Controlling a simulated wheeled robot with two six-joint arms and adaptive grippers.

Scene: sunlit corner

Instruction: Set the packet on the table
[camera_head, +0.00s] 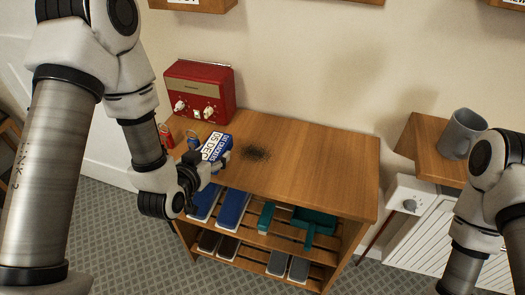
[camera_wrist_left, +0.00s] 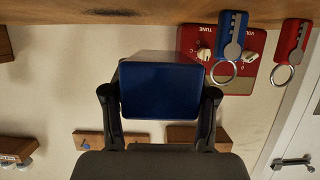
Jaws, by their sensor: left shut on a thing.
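The packet (camera_head: 214,147) is a blue and white box with printed lettering. My left gripper (camera_head: 206,166) is shut on it, at the left front part of the wooden table (camera_head: 310,160). In the left wrist view the packet's plain blue end (camera_wrist_left: 162,90) sits between the two dark fingers of the gripper (camera_wrist_left: 160,100). The table's wooden surface (camera_wrist_left: 165,12) runs along the top of that view, with a gap between it and the packet. Whether any part of the packet touches the table I cannot tell. My right arm shows at the right, but its gripper is out of view.
A red radio (camera_head: 200,88) stands at the table's back left. A red key tag (camera_head: 165,135) and a blue key tag (camera_head: 193,139) lie in front of it. A grey mug (camera_head: 462,133) stands at right.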

